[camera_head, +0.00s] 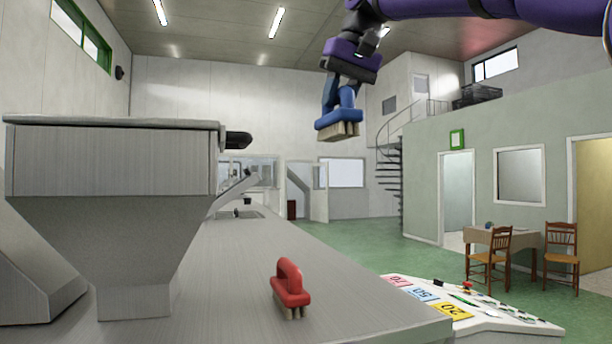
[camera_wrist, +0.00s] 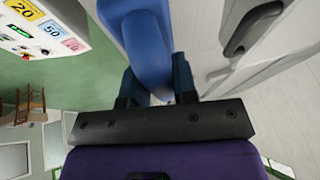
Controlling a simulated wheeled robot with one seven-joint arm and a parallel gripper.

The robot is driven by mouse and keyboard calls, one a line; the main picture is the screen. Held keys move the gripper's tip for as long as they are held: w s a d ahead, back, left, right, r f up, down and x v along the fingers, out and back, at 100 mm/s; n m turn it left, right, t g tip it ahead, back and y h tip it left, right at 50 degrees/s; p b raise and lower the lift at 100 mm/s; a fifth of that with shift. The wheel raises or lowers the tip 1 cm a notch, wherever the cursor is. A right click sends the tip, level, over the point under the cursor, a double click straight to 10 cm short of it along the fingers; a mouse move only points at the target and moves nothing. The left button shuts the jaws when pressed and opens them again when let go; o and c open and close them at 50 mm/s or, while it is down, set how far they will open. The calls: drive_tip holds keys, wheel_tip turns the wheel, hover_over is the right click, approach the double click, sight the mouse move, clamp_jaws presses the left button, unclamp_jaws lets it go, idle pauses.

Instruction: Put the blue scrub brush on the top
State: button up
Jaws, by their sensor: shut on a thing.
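The blue scrub brush (camera_head: 338,122) hangs in the air in the head view, bristles down, below my gripper (camera_head: 338,92). My gripper is shut on its handle. In the wrist view the blue brush (camera_wrist: 150,50) fills the upper middle, between the two dark fingers of my gripper (camera_wrist: 155,88). The steel worktop (camera_head: 235,290) lies below and nearer. A grey metal hopper (camera_head: 110,165) with a flat upper rim stands on the left. Which surface is the top is not certain from the frames.
A red scrub brush (camera_head: 290,288) stands on the worktop near its front. A sloped panel (camera_head: 470,310) with coloured number labels is at the right. A dark handle (camera_head: 238,139) sticks out from the hopper. A table and chairs (camera_head: 488,252) stand farther right. The air around the held brush looks clear.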

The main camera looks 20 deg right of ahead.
drive_tip(key=shift+d+f+x, duration=0.25)
drive_tip(key=shift+d+x, duration=0.75)
drive_tip(key=shift+x, duration=4.55)
drive_tip(key=shift+d+f+x, duration=0.2)
drive_tip(key=shift+d+x, duration=0.75)
drive_tip(key=shift+x, duration=4.6)
drive_tip(key=shift+d+f+x, duration=0.25)
drive_tip(key=shift+d+x, duration=0.75)
drive_tip(key=shift+x, duration=4.55)
drive_tip(key=shift+s, duration=0.1)
drive_tip(key=o, duration=0.4)
drive_tip(key=shift+f, duration=0.15)
drive_tip(key=o, duration=0.5)
